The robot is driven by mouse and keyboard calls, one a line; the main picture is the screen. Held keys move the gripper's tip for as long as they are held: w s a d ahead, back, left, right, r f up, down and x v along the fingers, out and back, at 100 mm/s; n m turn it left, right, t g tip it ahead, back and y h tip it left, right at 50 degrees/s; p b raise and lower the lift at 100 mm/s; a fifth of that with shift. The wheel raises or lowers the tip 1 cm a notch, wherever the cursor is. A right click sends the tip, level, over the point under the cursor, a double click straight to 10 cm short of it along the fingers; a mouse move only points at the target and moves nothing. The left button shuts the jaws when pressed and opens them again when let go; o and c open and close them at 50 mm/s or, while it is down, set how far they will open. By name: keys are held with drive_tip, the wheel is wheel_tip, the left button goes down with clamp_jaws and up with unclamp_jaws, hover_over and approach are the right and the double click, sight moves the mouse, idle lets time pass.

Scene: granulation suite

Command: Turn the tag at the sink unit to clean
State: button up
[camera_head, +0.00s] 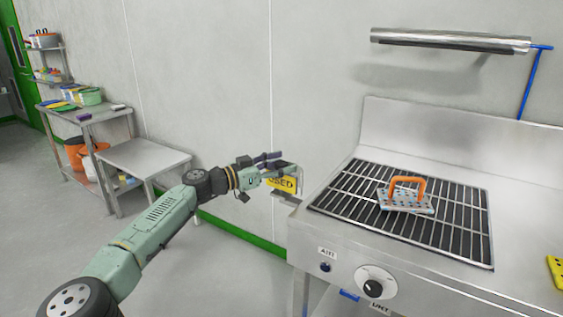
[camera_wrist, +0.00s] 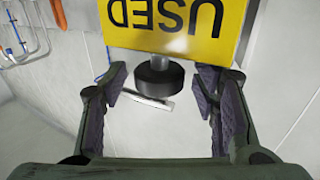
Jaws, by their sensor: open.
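The yellow tag (camera_head: 283,185) stands at the left end of the steel sink unit (camera_head: 335,235) and reads USED. In the wrist view the tag (camera_wrist: 172,40) fills the top, its lettering upside down. A dark round knob (camera_wrist: 160,84) on a grey stem shows at the tag's edge, between the fingers. My gripper (camera_head: 277,160) is at the tag, partly covering it in the head view. In the wrist view my gripper (camera_wrist: 162,85) is open, with a dark pad on either side of the knob. I cannot tell whether either pad touches it.
A grate (camera_head: 360,205) on the unit carries a perforated plate with an orange handle (camera_head: 407,183). A control knob (camera_head: 375,284) sits on the unit's front. A steel shelf (camera_head: 450,41) is on the wall above. A low steel table (camera_head: 145,155) stands left, beyond my arm.

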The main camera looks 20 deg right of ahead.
drive_tip(key=shift+d, duration=0.25)
drive_tip(key=c, duration=1.2)
